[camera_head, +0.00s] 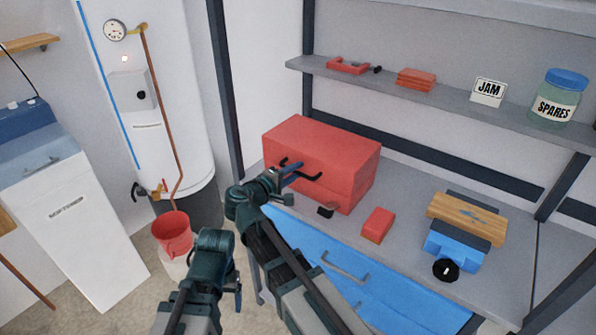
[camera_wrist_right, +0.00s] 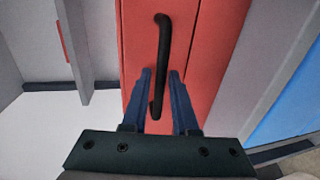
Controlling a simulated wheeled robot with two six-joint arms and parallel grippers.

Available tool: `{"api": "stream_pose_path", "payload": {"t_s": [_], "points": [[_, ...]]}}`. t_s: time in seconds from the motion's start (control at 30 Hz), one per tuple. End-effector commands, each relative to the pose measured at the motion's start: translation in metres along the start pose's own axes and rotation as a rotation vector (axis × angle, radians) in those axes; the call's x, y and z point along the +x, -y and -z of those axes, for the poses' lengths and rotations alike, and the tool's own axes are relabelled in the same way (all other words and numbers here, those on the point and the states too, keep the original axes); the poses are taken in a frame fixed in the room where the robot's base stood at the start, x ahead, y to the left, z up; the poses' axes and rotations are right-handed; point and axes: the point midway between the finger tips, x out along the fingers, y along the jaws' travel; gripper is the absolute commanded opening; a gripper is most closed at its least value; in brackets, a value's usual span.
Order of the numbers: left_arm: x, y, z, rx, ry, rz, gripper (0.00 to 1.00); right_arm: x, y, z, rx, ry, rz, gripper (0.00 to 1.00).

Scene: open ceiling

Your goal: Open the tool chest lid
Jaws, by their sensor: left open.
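The red tool chest (camera_head: 345,165) stands on the grey bench with its lid (camera_head: 320,137) down. A black bar handle (camera_head: 312,177) is on its front; in the right wrist view the handle (camera_wrist_right: 163,50) runs up and down across the red face. My right gripper (camera_head: 293,170) is at the handle. In the right wrist view its blue fingers (camera_wrist_right: 160,76) are apart, one on each side of the handle's lower part, with gaps showing. My left gripper (camera_head: 238,297) is low, away from the chest; its fingers are mostly hidden.
A small red box (camera_head: 377,225) and a blue vise with a wooden block (camera_head: 466,218) are on the bench to the right. Blue drawers (camera_head: 345,258) are below. A shelf (camera_head: 420,98) runs above. A red bucket (camera_head: 174,233) stands at left.

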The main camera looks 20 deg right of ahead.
Motion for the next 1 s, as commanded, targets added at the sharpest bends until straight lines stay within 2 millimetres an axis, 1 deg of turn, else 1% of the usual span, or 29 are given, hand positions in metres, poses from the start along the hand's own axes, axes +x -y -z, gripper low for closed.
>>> {"api": "stream_pose_path", "payload": {"t_s": [0.03, 0.13, 0.17, 1.0], "points": [[0.0000, 0.0000, 0.0000, 0.000, 0.000, 0.000, 0.80, 0.0000, 0.0000, -0.0001, 0.000, 0.000, 0.000, 0.20], [0.0000, 0.0000, 0.0001, 0.000, 0.000, 0.000, 0.80, 0.0000, 0.0000, -0.0002, 0.000, 0.000, 0.000, 0.02], [0.0000, 0.0000, 0.0001, 0.000, 0.000, 0.000, 0.80, 0.0001, 0.0000, -0.0002, 0.000, 0.000, 0.000, 0.00], [0.0001, 0.0000, 0.0001, 0.000, 0.000, 0.000, 0.80, 0.0002, 0.0002, -0.0005, 0.000, 0.001, 0.001, 0.00]]}}
